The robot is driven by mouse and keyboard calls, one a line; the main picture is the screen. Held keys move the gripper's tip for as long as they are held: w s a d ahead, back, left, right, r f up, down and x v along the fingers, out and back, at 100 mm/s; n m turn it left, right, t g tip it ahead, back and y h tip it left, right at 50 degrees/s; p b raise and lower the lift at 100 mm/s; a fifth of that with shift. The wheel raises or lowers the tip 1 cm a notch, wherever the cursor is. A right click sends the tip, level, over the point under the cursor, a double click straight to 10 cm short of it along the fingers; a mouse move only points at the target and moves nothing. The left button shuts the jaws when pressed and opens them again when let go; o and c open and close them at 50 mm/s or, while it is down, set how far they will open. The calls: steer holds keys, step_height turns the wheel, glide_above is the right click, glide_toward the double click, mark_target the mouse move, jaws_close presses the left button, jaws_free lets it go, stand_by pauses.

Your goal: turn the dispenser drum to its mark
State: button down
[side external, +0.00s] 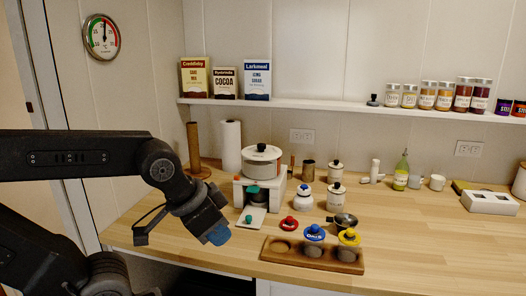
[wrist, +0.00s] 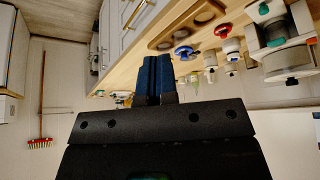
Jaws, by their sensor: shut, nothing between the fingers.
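The dispenser (side external: 262,176) is a white box with a round white drum and dark knob on top and a green tab on its front. It stands on the wooden counter, with a white plate with a green tab before it. Its white body also shows at the right edge of the wrist view (wrist: 288,57), sideways and partly cut off. I cannot make out the drum's mark. My gripper (side external: 216,235) has blue fingertips, in front and to the left of the dispenser, apart from it. In the wrist view the blue fingers (wrist: 157,78) are shut side by side, holding nothing.
A wooden tray (side external: 274,256) with round wells holds blue and yellow lidded jars. A red lid (side external: 289,224), white canisters (side external: 335,195) and a metal cup (side external: 343,220) stand right of the dispenser. A paper roll (side external: 231,146) stands behind it.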

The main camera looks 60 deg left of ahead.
mark_target(261, 144)
steer(key=c, duration=1.9)
jaws_free()
